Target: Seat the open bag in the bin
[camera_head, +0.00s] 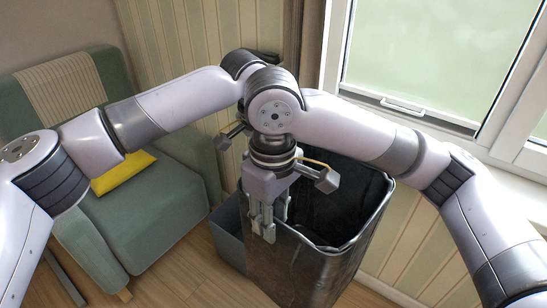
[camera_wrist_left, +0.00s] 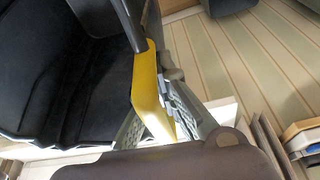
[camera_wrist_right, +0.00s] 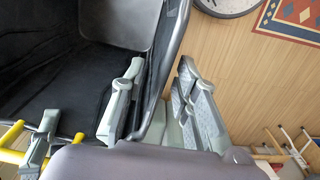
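The bag (camera_head: 308,265) is dark, tall and open, its mouth facing up. It also shows in the left wrist view (camera_wrist_left: 45,80) and right wrist view (camera_wrist_right: 60,70). A blue-grey bin (camera_head: 229,243) shows behind and left of it. I cannot tell how far the bag sits inside it. My right gripper (camera_head: 270,222) is over the bag's near-left rim, one finger inside and one outside, with a gap between them (camera_wrist_right: 150,115). My left gripper (camera_wrist_left: 157,118) has both fingers against a yellow strip at the bag's rim. In the head view it is hidden behind my right wrist.
A green armchair (camera_head: 160,225) with a yellow cushion (camera_head: 123,172) stands at the left. A striped wall (camera_head: 180,40) and a window (camera_head: 430,60) lie behind. A patterned rug (camera_wrist_right: 290,18) and a wheel show in the right wrist view.

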